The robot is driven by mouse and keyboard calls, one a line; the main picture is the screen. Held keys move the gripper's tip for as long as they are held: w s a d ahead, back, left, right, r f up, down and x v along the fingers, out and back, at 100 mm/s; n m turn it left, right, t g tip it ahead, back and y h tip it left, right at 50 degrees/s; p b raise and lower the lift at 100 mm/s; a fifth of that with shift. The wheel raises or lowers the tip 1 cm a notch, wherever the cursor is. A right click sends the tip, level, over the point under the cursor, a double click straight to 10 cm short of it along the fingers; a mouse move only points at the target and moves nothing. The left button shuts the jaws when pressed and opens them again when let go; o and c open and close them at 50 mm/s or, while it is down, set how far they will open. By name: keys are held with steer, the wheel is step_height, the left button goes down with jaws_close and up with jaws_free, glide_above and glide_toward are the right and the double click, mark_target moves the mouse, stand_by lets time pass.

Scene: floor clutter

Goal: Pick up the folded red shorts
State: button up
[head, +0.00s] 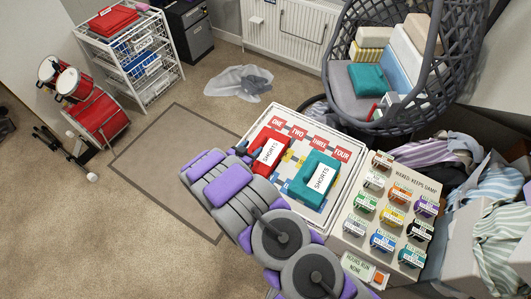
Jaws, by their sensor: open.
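The folded red shorts (266,148) lie in a white-rimmed tray (333,222), on its left side, with a white label reading SHORTS. Folded teal shorts (316,179) with the same kind of label lie to their right in the tray. My gripper (244,149) is at the left edge of the red shorts, its fingers small and dark in the picture. It is open and holds nothing that I can see. My purple and grey arm covers the tray's lower left part. Whether the fingers touch the red cloth, I cannot tell.
A board of small coloured labelled items (388,213) stands right of the tray. A hanging chair (387,107) with cushions is behind it. Clothes piles (458,172) crowd the right. A wire drawer rack (128,58) and a red drum set (94,112) stand left.

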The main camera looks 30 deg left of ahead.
mark_target(260, 143)
steer(key=shift+w+a+f, duration=0.6)
steer(key=shift+w, duration=0.2)
steer(key=shift+w+d, duration=0.2)
steer(key=shift+d, duration=0.05)
steer(key=w, duration=0.1)
steer(key=w+d+f+b, duration=0.1)
steer(key=w+d, duration=0.1)
steer(key=w, duration=0.1)
steer(key=shift+f+b, duration=0.3)
steer(key=shift+b, duration=0.1)
steer(key=shift+w+a+f, duration=0.1)
steer(key=shift+a, duration=0.2)
steer(key=shift+a+f, duration=0.1)
steer(key=shift+a, duration=0.3)
steer(key=c, duration=0.3)
steer(key=shift+d, duration=0.5)
steer(key=c, duration=0.5)
steer(key=shift+a, duration=0.1)
jaws_close()
steer(key=shift+a, duration=0.25)
